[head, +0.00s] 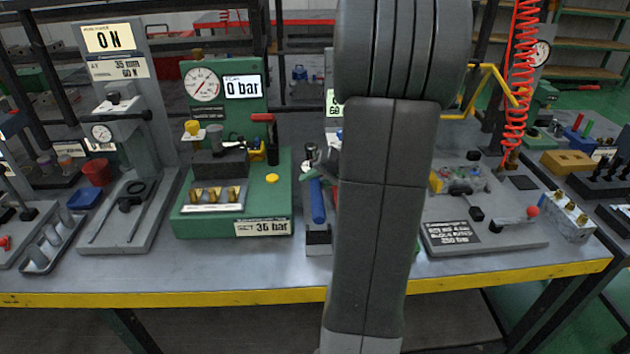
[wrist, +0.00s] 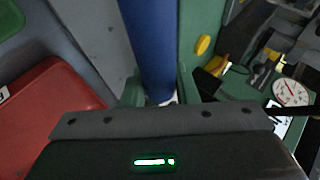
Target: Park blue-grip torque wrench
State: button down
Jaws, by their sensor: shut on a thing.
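The blue-grip torque wrench (head: 317,203) stands roughly upright in the head view, just left of my arm, its blue grip low and metal parts above. The grip also fills the upper middle of the wrist view (wrist: 150,45). My gripper (wrist: 160,91) is shut on the blue grip, with a greenish finger on each side. In the head view my gripper is mostly hidden by my own arm. A grey block (head: 318,240) shows below the grip; I cannot tell whether they touch.
The green pressure stand (head: 235,228) with a gauge and "0 bar" sign is close on the left. A grey press stand (head: 110,235) is farther left. On the right are a grey fixture plate (head: 510,240) and a red coiled hose (head: 520,80). The yellow bench edge (head: 240,297) runs in front.

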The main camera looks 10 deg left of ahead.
jog(key=shift+f, duration=0.1)
jog(key=shift+f+b, duration=0.35)
jog(key=shift+b, duration=0.15)
jog(key=shift+f+b, duration=1.55)
jog(key=c, duration=1.1)
grip_release()
jog(key=shift+o, duration=0.2)
jog(key=shift+s, duration=0.1)
jog(key=shift+d, duration=0.1)
jog(key=p+v, duration=0.1)
jog(key=v, duration=1.2)
jog(key=shift+d+r, duration=0.15)
jog(key=shift+r, duration=0.25)
